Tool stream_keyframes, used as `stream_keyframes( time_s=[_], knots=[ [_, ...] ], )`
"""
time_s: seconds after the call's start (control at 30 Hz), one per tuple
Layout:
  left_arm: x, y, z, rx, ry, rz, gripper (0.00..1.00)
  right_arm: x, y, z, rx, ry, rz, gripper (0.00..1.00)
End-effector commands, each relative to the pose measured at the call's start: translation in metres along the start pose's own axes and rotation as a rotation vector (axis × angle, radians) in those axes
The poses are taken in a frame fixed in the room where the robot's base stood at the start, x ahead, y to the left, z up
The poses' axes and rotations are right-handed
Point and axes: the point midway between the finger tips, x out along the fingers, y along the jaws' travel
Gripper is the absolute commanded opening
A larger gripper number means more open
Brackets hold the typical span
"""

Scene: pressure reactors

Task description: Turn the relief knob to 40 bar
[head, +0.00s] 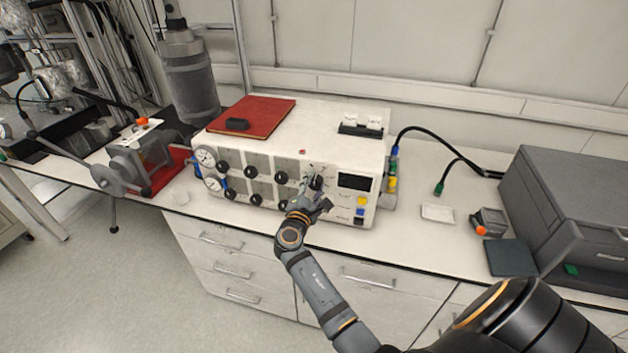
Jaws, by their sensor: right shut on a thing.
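A white control box (350,150) stands on the bench with two rows of black knobs on its front panel. My right gripper (313,190) reaches the panel from below and is shut on the rightmost upper black knob (317,182). The fingers partly cover this knob and the panel just below it, so its pointer and scale cannot be read. Labels are too small to tell which knob is the relief knob. Two round gauges (206,157) sit at the panel's left end. A dark display (354,182) is right of the held knob. My left gripper is not in view.
A red folder (253,117) with a black object lies on the box. A large grey cylinder (190,75) stands behind its left end. A grey case (575,215) and a small grey device (489,222) stand at the right. Black cables run along the box's right side.

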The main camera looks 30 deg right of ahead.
Motion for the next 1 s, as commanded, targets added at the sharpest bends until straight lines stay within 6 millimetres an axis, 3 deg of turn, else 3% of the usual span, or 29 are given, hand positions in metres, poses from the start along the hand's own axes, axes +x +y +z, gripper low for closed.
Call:
stream_keyframes(
  time_s=[0.5, 1.0],
  knots=[
    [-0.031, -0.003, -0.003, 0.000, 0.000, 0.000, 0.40, 0.000, 0.000, 0.001, -0.367, 0.001, -0.001, 0.07],
    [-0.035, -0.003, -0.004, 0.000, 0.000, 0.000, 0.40, 0.000, -0.002, 0.000, -0.458, 0.000, -0.001, 0.07]
  ],
)
